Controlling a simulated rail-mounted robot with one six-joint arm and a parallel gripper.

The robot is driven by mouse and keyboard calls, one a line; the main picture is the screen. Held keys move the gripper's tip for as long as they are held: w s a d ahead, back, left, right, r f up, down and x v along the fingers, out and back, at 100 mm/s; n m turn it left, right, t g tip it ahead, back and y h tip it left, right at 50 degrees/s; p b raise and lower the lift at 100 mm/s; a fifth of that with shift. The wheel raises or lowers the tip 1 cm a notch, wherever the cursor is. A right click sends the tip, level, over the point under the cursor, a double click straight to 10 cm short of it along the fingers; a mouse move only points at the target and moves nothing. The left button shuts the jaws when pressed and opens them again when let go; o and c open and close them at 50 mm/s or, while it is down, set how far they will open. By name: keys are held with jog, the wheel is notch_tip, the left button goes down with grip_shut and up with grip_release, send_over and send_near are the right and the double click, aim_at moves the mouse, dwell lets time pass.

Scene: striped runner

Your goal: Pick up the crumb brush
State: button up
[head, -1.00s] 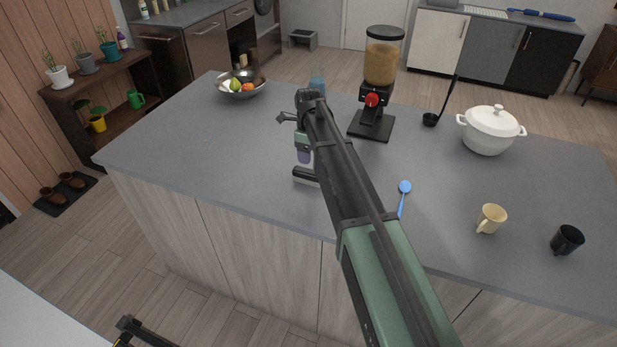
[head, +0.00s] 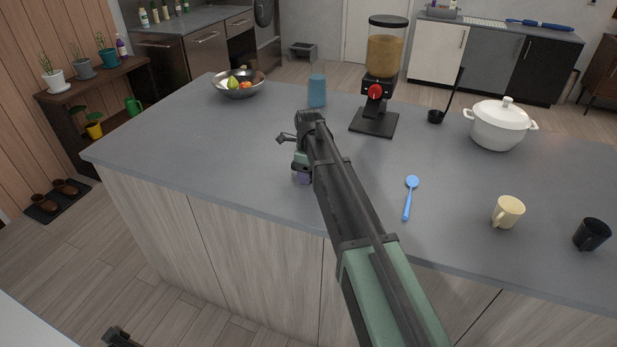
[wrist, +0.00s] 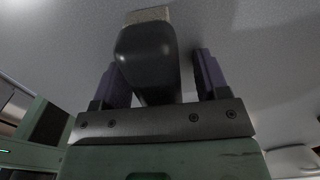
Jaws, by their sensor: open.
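The crumb brush shows in the wrist view as a dark, rounded handle (wrist: 147,50) with a pale, bristle-like end (wrist: 148,14) at the top of the picture. My gripper (wrist: 163,78) is open, with one purple finger on each side of the dark handle. I cannot tell whether either finger touches it. In the head view my gripper (head: 302,178) is low over the front part of the grey counter (head: 220,150), fingers down. The brush is hidden there behind my gripper and arm.
A blue cup (head: 317,91), a dispenser (head: 376,90) and a fruit bowl (head: 240,91) stand behind my gripper. To the right are a blue spoon (head: 410,196), a cream mug (head: 508,212), a black mug (head: 592,234) and a white pot (head: 498,127). The counter's left is clear.

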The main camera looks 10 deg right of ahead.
jog(key=shift+r, duration=0.1)
jog(key=c, duration=1.1)
notch_tip(320, 180, up, 20)
jog(key=p, duration=2)
